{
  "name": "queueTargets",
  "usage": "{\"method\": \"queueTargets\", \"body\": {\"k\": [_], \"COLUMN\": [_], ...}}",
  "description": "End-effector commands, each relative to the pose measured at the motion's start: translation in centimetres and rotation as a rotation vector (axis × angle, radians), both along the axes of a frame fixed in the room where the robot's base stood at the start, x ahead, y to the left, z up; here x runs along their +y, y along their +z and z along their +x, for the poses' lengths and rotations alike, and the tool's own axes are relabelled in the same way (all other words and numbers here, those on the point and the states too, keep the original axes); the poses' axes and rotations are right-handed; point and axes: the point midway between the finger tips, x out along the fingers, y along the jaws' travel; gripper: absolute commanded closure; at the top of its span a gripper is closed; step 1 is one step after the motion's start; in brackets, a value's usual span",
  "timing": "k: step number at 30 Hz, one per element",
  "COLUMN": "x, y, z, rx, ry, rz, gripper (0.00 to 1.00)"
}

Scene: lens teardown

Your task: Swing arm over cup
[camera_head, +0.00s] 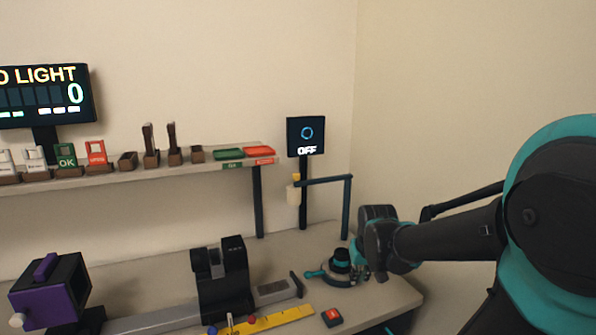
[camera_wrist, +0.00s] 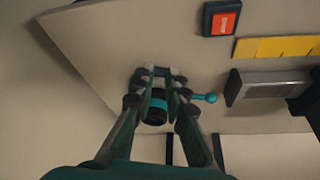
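A dark horizontal arm (camera_head: 325,181) runs left from a dark upright post (camera_head: 347,208) at the bench's right end. A pale cylinder (camera_head: 293,195) hangs by its far end, with a yellow piece above it. A black round cup-like part with teal (camera_head: 341,258) stands on a round base below and right of the cylinder. In the wrist view the cup-like part (camera_wrist: 155,107) shows between my fingers, and a teal ball-ended lever (camera_wrist: 208,97) sticks out to its right. My gripper (camera_wrist: 157,76) is open, its fingers apart. I cannot tell whether they touch the part.
A small screen reading OFF (camera_head: 306,135) stands behind the arm. A shelf (camera_head: 215,166) with trays and holders runs left. A red-topped dark block (camera_head: 332,317) and yellow strip (camera_head: 275,320) lie in front. A grey rail (camera_head: 150,322) bears a black clamp (camera_head: 223,280) and purple-black box (camera_head: 50,290).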

Motion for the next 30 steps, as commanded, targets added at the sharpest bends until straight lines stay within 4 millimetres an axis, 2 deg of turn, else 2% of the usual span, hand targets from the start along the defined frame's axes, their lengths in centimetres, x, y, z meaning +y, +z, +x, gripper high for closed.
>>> {"method": "queueTargets", "body": {"k": [1, 2, 6, 15, 24, 30], "x": [0.6, 1.0, 2.8, 7.6, 13.2, 16.6], "y": [1.9, 2.9, 7.5, 16.8, 25.1, 29.0], "z": [2.6, 3.9, 9.8, 20.6, 28.5, 31.6], "rx": [0.001, 0.002, 0.006, 0.013, 0.020, 0.025], "ry": [0.009, 0.015, 0.035, 0.080, 0.124, 0.149], "rz": [0.000, 0.000, -0.001, -0.002, -0.004, -0.006], "gripper": [0.97, 1.00, 1.00, 1.00, 1.00, 1.00]}}
